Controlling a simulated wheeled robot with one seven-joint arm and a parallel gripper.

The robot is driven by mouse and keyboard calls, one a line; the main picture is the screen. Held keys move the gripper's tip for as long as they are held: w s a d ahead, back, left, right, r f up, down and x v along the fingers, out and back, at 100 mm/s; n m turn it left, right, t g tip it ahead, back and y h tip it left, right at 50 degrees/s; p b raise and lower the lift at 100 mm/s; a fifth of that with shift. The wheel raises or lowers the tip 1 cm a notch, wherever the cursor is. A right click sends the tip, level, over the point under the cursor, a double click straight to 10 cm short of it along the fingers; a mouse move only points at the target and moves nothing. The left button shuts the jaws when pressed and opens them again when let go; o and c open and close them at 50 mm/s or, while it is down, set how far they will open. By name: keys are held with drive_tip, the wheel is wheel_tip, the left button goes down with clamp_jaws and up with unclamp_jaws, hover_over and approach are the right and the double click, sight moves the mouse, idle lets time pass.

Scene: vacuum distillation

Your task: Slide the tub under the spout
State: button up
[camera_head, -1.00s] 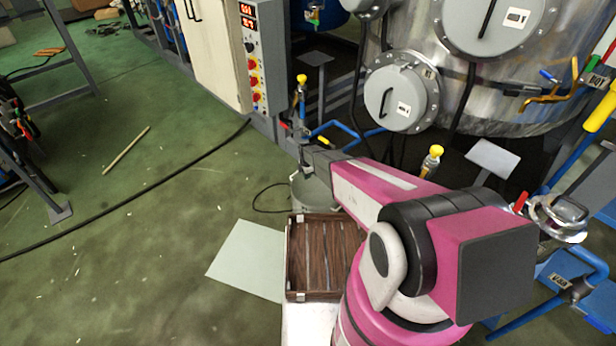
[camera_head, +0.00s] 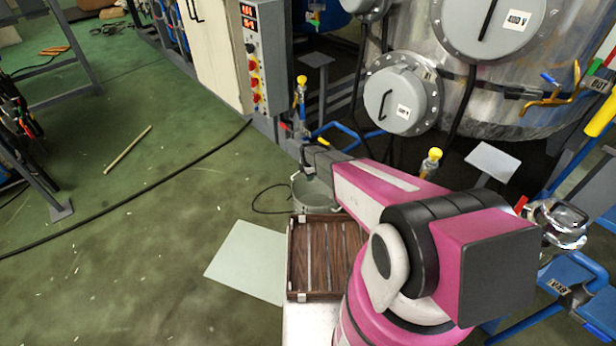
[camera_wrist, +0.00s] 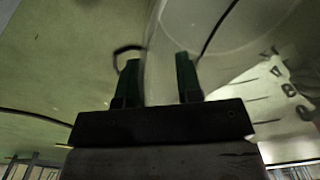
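The tub (camera_head: 312,203) is a pale grey-green round vessel on the floor, behind the wooden crate and partly hidden by my arm. My gripper (camera_head: 308,172) points down at the tub's rim. In the wrist view, my gripper's two dark green fingers (camera_wrist: 160,80) stand apart, with the tub's pale wall (camera_wrist: 160,40) showing between them. Contact of both fingers with the wall is not clear. Just behind the tub stands piping with a yellow-topped valve (camera_head: 301,80); I cannot make out which part is the spout.
A slatted wooden crate (camera_head: 290,262) stands in front of the tub, with a pale flat sheet (camera_head: 246,262) on its left. A control cabinet (camera_head: 252,60) and a steel tank (camera_head: 480,105) stand behind. A black cable (camera_head: 150,181) crosses the open green floor at left.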

drive_tip(key=shift+r, duration=0.1)
wheel_tip(320, 180, up, 11)
drive_tip(key=shift+f, duration=0.2)
drive_tip(key=shift+s, duration=0.1)
idle(0.5)
